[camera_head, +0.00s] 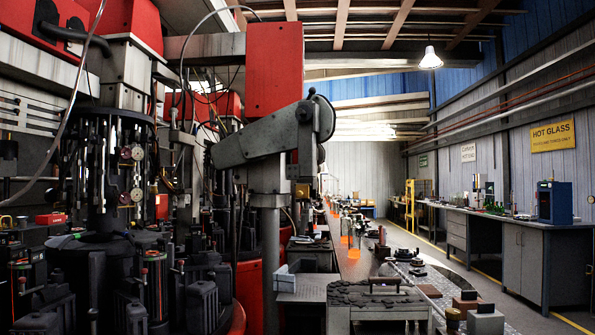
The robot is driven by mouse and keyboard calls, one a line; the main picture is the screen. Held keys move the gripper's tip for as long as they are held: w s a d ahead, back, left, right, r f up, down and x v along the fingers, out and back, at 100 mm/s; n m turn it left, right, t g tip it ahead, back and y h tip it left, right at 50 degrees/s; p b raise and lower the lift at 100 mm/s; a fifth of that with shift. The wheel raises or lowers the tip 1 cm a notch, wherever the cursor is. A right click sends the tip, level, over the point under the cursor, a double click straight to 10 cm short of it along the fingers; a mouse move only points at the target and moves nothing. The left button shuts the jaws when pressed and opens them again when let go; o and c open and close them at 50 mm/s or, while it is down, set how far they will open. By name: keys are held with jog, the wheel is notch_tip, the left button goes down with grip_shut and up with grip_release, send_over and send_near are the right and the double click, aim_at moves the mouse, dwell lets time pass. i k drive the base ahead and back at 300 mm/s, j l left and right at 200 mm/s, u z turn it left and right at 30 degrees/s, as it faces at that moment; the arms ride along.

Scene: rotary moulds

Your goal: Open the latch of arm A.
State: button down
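A rotary mould machine fills the left of the head view, with a central column hung with rods and gauges (131,172). Dark mould units (90,278) stand around its base. Several thin upright posts with red tops rise among them, one with a red knob (144,272). I cannot tell which part is arm A, and its latch cannot be picked out. My gripper is not in view.
A grey jointed machine arm (265,138) with a red box (275,70) reaches over the middle. A long bench (375,297) holds blocks and tools. Grey cabinets (525,258) carrying a blue box (554,202) line the right wall. An aisle of clear floor (470,275) runs between.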

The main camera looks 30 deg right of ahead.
aim_at(302, 188)
jog(key=i+z, duration=0.45)
jog(key=i+j+z, duration=0.3)
jog(key=i+z, duration=0.4)
jog(key=i, duration=0.45)
